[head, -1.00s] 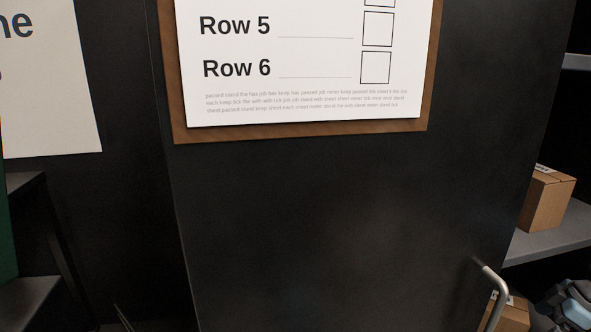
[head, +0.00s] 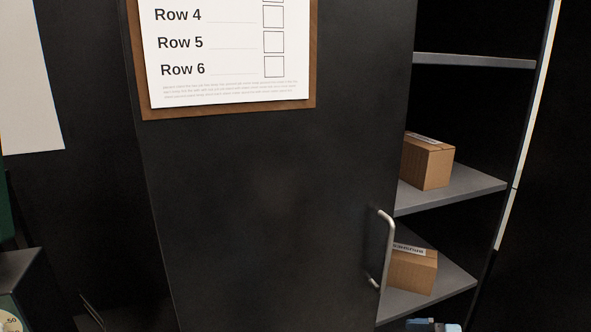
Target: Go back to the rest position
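Neither of my grippers shows clearly in the head view. A small blue-grey piece, which looks like part of my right arm, shows at the bottom edge below the cabinet shelves. Its fingers cannot be seen. The dark cabinet door (head: 270,190) fills the middle and stands ajar, with a silver bar handle (head: 387,248) on its right side. A brown clipboard (head: 312,60) with a printed sheet (head: 230,60) hangs on the door, showing Row 4, Row 5 and Row 6 with empty boxes.
Right of the door edge are open grey shelves (head: 455,193). One cardboard box (head: 428,165) stands on the middle shelf and another cardboard box (head: 414,272) on the lower one. A white poster (head: 30,90) hangs at left. A dark object with a round dial (head: 10,312) is at lower left.

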